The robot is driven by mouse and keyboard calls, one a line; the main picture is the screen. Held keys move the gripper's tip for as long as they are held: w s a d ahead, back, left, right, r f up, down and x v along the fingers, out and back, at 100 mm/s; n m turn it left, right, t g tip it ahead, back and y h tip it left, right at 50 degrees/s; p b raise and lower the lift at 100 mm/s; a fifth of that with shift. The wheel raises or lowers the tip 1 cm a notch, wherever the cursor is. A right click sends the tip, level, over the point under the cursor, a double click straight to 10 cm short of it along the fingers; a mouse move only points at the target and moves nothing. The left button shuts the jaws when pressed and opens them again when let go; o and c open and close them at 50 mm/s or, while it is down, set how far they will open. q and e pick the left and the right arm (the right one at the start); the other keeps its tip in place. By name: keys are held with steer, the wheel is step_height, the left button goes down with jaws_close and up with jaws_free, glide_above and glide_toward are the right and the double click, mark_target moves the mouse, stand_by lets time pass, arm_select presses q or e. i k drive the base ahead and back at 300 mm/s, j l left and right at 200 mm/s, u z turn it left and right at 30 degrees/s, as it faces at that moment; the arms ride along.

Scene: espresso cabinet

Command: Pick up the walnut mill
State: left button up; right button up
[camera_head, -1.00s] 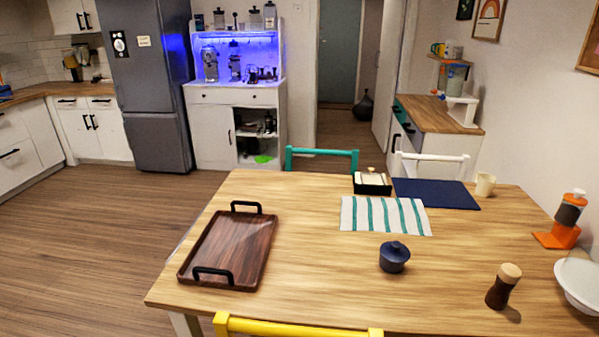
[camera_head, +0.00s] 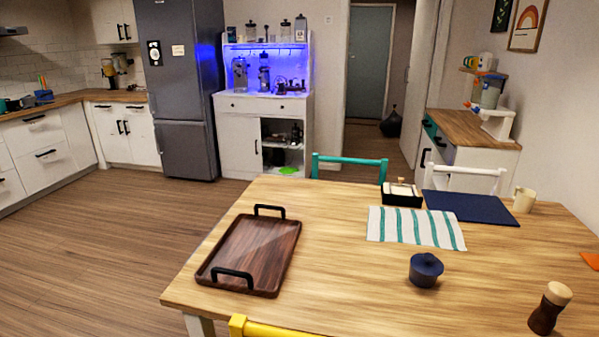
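A dark brown mill with a pale wooden top (camera_head: 550,308) stands at the lower right of the table, close to the picture's bottom edge. It looks like the walnut mill. It stands upright with clear table around it. Neither of my grippers is in view, so nothing shows of what they hold.
The wooden table (camera_head: 345,275) bears a dark tray (camera_head: 250,254), a blue lidded pot (camera_head: 425,270), a striped cloth (camera_head: 415,228), a navy mat (camera_head: 471,207), a black holder (camera_head: 401,195) and a cream cup (camera_head: 523,200). A yellow chair (camera_head: 275,329) is nearest. The left floor is clear.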

mark_target(542, 320)
steer(key=z, duration=1.7)
steer(key=k+l, duration=0.1)
